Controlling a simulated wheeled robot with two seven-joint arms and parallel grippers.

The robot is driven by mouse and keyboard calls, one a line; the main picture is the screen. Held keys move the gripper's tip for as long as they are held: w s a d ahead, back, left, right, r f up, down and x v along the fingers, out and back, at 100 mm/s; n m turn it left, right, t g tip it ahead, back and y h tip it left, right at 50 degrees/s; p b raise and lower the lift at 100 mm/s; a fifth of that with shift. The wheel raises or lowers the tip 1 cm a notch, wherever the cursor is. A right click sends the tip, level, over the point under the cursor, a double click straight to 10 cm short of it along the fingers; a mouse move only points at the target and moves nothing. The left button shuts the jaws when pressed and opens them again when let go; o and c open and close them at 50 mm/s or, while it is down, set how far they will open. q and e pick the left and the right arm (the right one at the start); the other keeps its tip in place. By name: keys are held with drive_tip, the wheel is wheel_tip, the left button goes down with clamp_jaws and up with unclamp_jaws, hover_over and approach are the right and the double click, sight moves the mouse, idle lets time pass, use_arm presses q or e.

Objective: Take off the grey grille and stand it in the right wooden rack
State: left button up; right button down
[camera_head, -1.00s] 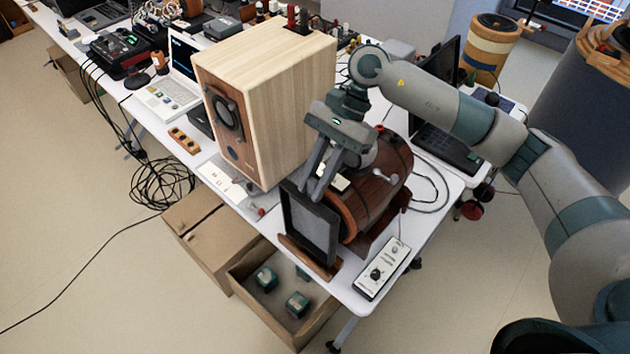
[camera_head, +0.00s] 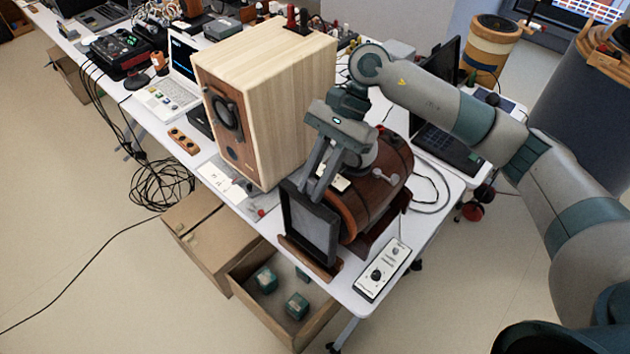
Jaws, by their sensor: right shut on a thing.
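My right gripper (camera_head: 316,193) comes down from above and is shut on the grille's top edge. The wooden speaker (camera_head: 268,100) stands to the left with its driver cone (camera_head: 226,113) bare. A barrel-shaped brown wooden cabinet (camera_head: 378,190) lies right behind the grille, partly hidden by my right gripper. Whether the grille's lower edge is fully seated in the rack is hard to tell. My left gripper is not in view.
A small white control box (camera_head: 383,270) lies at the table's front right corner. An open cardboard box (camera_head: 268,308) with green blocks is on the floor below the front edge. A laptop (camera_head: 445,145) and cables lie behind the barrel. Instruments crowd the table's far left.

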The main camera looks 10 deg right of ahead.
idle(1.0)
drive_tip(key=shift+f+b, duration=1.05)
drive_tip(key=shift+b, duration=0.4)
idle(0.6)
drive_tip(key=shift+d+f+b, duration=0.35)
drive_tip(key=shift+f+b, duration=0.1)
drive_tip(key=shift+b, duration=0.05)
idle(0.4)
